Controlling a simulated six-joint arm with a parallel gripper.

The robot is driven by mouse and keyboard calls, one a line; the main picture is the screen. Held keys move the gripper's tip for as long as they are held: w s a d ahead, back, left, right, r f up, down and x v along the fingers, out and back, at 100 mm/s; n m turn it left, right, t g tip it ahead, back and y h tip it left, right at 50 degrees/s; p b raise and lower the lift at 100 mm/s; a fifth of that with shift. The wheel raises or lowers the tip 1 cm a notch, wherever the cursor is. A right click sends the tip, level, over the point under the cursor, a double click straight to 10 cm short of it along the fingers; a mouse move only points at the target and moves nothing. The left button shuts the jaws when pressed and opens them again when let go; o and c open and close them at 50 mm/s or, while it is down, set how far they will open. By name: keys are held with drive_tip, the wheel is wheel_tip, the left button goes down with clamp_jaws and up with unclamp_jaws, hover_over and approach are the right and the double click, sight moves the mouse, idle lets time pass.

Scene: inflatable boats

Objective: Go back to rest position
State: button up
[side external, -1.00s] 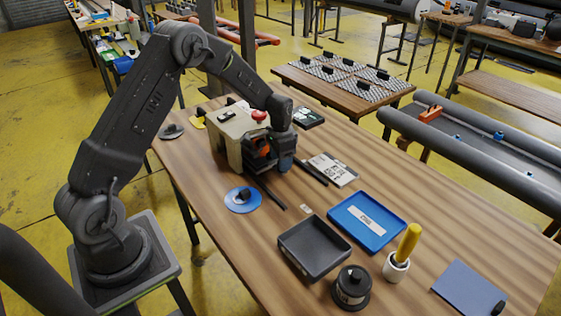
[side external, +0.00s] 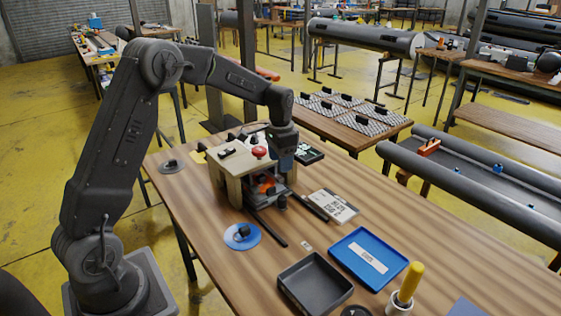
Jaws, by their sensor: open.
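My gripper (side external: 283,163) hangs from the dark arm, pointing down, at the right side of a beige box-like fixture (side external: 230,170) with a red knob on top. It is open, and I see nothing held in it. Its fingertips are small and dark here, so their exact gap is hard to make out. An orange part (side external: 266,184) shows inside the open front of the fixture, below and left of the gripper. I cannot tell whether the gripper touches the fixture.
Two dark rails (side external: 268,228) run out from the fixture. Around it lie a blue disc (side external: 242,236), a printed card (side external: 333,206), a blue tray (side external: 338,247), a dark tray (side external: 293,279) and a yellow-handled tool in a white cup (side external: 408,284).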

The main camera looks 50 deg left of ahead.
drive_tip(key=shift+r, duration=0.1)
drive_tip(key=s+d+r+t, duration=0.1)
drive_tip(key=s+d+r, duration=0.4)
drive_tip(key=r, duration=0.3)
drive_tip(key=s+d+r+n+t, duration=0.1)
drive_tip(key=s+d, duration=0.4)
drive_tip(key=s, duration=0.6)
drive_tip(key=s+d+r+n+t, duration=0.1)
drive_tip(key=s+d+r+t, duration=0.2)
drive_tip(key=s, duration=0.8)
drive_tip(key=shift+s+d+r+n+t, duration=0.3)
drive_tip(key=shift+d+r, duration=0.15)
drive_tip(key=shift+d, duration=0.6)
